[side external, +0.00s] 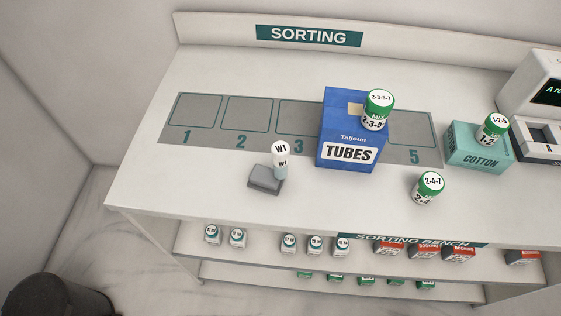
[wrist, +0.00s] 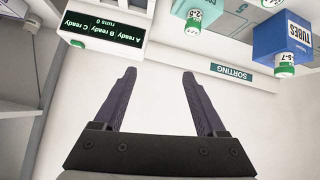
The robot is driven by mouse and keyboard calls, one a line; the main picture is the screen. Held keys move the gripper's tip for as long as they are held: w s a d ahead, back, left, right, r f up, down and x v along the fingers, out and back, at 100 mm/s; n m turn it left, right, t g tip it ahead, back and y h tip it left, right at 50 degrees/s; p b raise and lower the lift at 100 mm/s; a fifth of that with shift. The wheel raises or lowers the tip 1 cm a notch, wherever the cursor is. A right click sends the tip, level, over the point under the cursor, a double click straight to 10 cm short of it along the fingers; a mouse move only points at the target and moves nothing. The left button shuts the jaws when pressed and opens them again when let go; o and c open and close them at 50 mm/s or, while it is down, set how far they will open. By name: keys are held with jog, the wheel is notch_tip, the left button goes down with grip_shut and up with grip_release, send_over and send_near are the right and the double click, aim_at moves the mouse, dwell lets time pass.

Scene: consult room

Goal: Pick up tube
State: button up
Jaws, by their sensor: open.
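A blue box labelled TUBES (side external: 341,128) stands on the bench, and a green-and-white capped cylinder marked 2-3-5-7 (side external: 379,110) is at its top right. Another such cylinder marked 2-4-7 (side external: 428,188) stands at the bench front. A third (side external: 493,130) is at the teal COTTON box (side external: 478,158). A small white-topped vial marked W1 (side external: 281,155) stands upright at a grey block (side external: 265,181). Which one is the tube, I cannot tell. In the wrist view my gripper (wrist: 160,75) is open and empty, apart from the upside-down blue box (wrist: 283,38). The side view does not show my gripper.
The bench has a grey strip of numbered squares (side external: 194,111). A white device with a dark screen (side external: 543,88) stands at the right; its screen also shows in the wrist view (wrist: 100,24). Shelves below hold several small containers. The left front of the bench is clear.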

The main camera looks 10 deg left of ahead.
aim_at(288, 155)
jog(key=w+a+n+t+y, duration=0.1)
jog(key=w+a+n+y, duration=0.4)
jog(key=a, duration=0.6)
jog(key=w+a+n+t+y, duration=0.15)
jog(key=w+a+y, duration=0.25)
jog(key=w+a, duration=0.55)
jog(key=s+a+f+n+g+y, duration=0.25)
jog(key=s+a+g+y, duration=0.2)
jog(key=a, duration=0.55)
jog(key=s+a+f+n+g+y, duration=0.2)
jog(key=s+a+n+g+y, duration=0.15)
jog(key=s+a, duration=0.45)
notch_tip(288, 155, down, 17)
jog(key=w+a+n, duration=0.1)
jog(key=a, duration=0.2)
jog(key=shift+g+y, duration=0.3)
jog(key=shift+g, duration=0.15)
jog(key=a, duration=0.2)
jog(key=w+a, duration=0.1)
jog(key=a, duration=0.5)
jog(key=shift+w+f, duration=0.1)
jog(key=shift+w, duration=0.25)
jog(key=a, duration=0.5)
jog(key=shift+w+f, duration=0.15)
jog(key=shift+w, duration=0.2)
